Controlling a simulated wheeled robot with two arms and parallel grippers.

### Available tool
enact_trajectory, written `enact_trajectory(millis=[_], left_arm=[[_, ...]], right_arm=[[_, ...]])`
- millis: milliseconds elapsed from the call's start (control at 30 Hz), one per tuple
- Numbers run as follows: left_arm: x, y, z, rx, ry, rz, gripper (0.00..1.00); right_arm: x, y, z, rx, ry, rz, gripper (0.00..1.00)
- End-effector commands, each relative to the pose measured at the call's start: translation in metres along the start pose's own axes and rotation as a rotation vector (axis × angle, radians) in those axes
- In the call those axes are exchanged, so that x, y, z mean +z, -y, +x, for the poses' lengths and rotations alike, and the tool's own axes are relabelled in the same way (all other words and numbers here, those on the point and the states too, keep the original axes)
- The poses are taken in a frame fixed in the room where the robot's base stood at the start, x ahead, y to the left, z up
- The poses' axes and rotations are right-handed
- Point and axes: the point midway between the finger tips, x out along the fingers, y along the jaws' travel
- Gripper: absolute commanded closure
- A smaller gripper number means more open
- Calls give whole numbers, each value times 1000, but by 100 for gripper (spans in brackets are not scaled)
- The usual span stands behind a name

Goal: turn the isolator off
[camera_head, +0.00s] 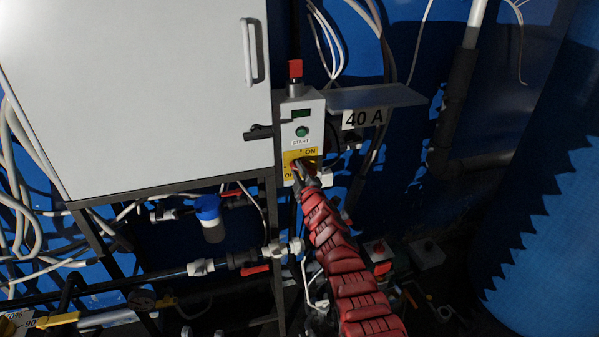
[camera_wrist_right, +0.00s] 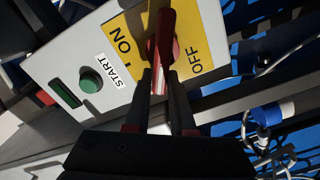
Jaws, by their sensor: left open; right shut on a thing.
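The isolator is a red handle (camera_wrist_right: 165,35) on a yellow plate (camera_wrist_right: 128,22) marked ON and OFF, low on the front of a grey control box (camera_head: 303,113). In the right wrist view the handle lies between the two words, its long side running up the picture. My right gripper (camera_wrist_right: 160,82) has its two dark fingers shut on the handle, one on each side. In the head view the right gripper (camera_head: 301,174) covers much of the handle and part of the word OFF. I cannot tell its exact angle there. My left gripper is not in view.
The box carries a green START button (camera_head: 302,131) and a red knob (camera_head: 295,68) on top. A grey shelf (camera_head: 375,97) with a 40 A label (camera_head: 364,118) juts out right. A white cabinet (camera_head: 130,90) stands left. Pipes and a blue-capped filter (camera_head: 209,212) sit below.

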Motion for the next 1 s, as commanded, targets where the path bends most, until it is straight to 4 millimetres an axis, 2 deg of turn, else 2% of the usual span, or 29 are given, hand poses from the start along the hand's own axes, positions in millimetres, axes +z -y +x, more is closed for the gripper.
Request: enact_trajectory(millis=[500,1000], left_arm=[[3,-1,-19,0,0,0,50],[4,-1,-24,0,0,0,50]], right_arm=[[3,14,0,-1,0,-410,100],[5,16,0,-2,0,-540,100]])
